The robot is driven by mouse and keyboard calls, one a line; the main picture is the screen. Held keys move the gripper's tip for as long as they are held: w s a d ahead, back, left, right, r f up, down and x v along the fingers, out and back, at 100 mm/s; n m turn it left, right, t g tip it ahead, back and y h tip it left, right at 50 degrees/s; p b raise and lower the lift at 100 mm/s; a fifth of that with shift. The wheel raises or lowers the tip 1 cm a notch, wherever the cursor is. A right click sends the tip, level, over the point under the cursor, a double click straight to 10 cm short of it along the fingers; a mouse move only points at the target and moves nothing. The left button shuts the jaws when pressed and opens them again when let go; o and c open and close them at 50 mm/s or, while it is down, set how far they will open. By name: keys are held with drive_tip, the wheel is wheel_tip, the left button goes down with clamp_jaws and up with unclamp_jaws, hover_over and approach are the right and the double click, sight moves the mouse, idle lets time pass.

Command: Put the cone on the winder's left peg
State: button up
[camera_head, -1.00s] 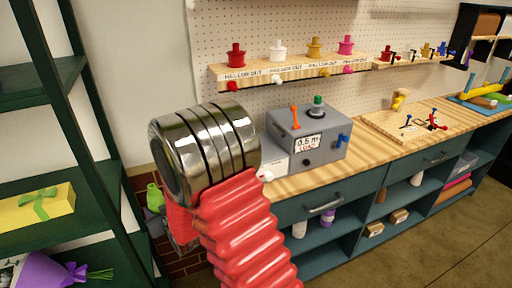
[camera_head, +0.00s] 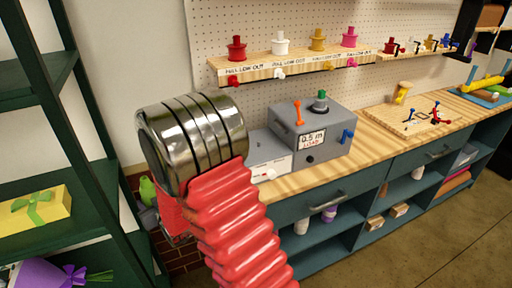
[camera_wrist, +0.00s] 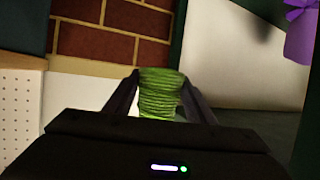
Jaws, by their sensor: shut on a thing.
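My gripper (camera_wrist: 160,98) is shut on a green ribbed cone (camera_wrist: 160,92), which stands up between the two fingers in the wrist view. In the head view a bit of green, likely this cone (camera_head: 147,191), shows left of my red and chrome arm. The arm hides most of my gripper there. A grey machine (camera_head: 310,132) marked "0.5 m LOAD", with an orange lever and a green knob, stands on the bench. A wooden board (camera_head: 412,126) with small red and blue pieces lies farther right. I cannot tell which of these is the winder; no left peg is clear.
A wooden bench (camera_head: 375,140) runs along the pegboard wall (camera_head: 300,15). A ledge (camera_head: 290,70) above carries several coloured spools. A dark green shelf unit (camera_head: 105,185) stands close on the left, holding a yellow gift box (camera_head: 60,203).

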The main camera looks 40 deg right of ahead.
drive_tip(key=d+r, duration=1.3)
drive_tip(key=d, duration=0.4)
drive_tip(key=s+d+r+m+h, duration=0.1)
drive_tip(key=s+d+r, duration=0.4)
drive_tip(key=d, duration=0.5)
drive_tip(key=s+d+r+m+h, duration=0.2)
drive_tip(key=s+d+r, duration=0.3)
drive_tip(key=d, duration=0.5)
drive_tip(key=shift+s+d+r+h, duration=0.15)
drive_tip(key=shift+s+d+h, duration=0.05)
drive_tip(key=shift+s+h, duration=0.2)
drive_tip(key=shift+f, duration=3.2)
drive_tip(key=shift+f, duration=1.85)
drive_tip(key=shift+f, duration=0.1)
